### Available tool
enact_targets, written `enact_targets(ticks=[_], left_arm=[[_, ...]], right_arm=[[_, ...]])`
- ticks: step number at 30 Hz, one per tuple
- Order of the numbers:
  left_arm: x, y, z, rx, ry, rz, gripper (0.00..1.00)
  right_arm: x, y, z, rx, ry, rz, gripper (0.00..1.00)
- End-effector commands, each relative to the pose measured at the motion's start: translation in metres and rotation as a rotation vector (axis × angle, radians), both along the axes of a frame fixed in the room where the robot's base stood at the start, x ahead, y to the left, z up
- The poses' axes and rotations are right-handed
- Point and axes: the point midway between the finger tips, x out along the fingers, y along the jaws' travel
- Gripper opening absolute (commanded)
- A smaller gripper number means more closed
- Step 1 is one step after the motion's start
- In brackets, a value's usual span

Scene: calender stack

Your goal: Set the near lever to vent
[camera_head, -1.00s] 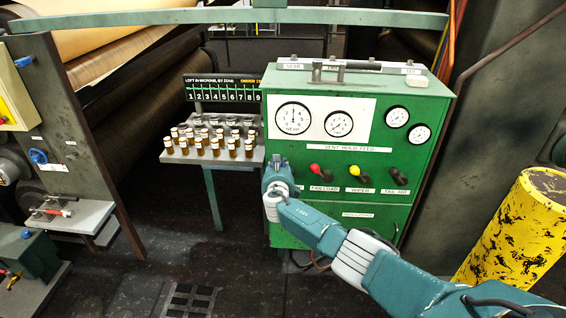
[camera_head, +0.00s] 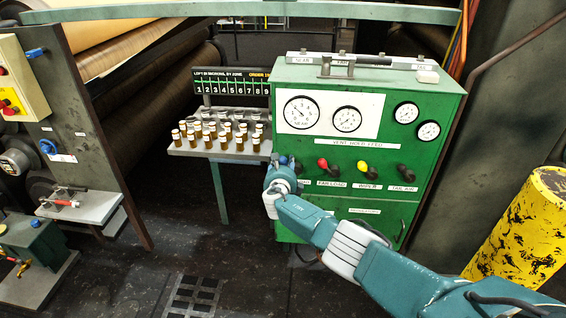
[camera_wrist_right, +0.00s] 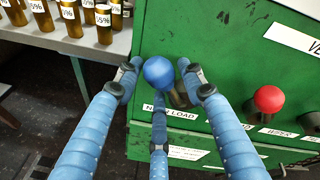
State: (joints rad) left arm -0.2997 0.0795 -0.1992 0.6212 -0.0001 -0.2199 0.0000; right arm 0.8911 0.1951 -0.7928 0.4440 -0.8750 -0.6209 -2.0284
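The near lever has a blue ball knob (camera_wrist_right: 159,72) above a partly hidden label ending in "LOAD" on the green cabinet's front. In the head view, the knob (camera_head: 284,160) shows just past my right gripper (camera_head: 285,176). In the right wrist view, the three blue fingers of my right gripper (camera_wrist_right: 160,80) are spread around the knob, left, right and below. A small gap shows at the right fingertip; contact on the left cannot be told. The lever's dark stem is mostly hidden. The "VENT HOLD FEED" strip (camera_head: 361,143) is above the levers. My left gripper is out of view.
Red (camera_head: 322,163), yellow (camera_head: 362,167) and black (camera_head: 403,171) knobs sit to the right along the green cabinet (camera_head: 450,110). A shelf of labelled vials (camera_head: 190,150) stands close on the left. A yellow post (camera_head: 520,235) is at the right.

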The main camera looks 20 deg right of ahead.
Motion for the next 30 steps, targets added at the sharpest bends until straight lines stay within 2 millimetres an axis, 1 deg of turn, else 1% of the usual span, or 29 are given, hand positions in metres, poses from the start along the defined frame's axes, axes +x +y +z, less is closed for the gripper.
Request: enact_targets(ticks=[1,9,14,23,30], left_arm=[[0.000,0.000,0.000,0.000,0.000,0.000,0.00],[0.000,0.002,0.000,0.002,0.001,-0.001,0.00],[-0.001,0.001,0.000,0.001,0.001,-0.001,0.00],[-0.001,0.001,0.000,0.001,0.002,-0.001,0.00],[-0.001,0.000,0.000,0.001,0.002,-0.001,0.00]], right_arm=[[0.001,0.000,0.003,-0.002,-0.004,0.000,0.43],[0.002,0.000,0.007,-0.004,-0.008,0.002,0.43],[-0.002,0.004,0.007,-0.003,-0.011,0.003,0.43],[-0.024,0.014,0.015,-0.002,-0.010,0.003,0.43],[-0.054,0.032,0.022,-0.002,-0.009,0.005,0.43]])
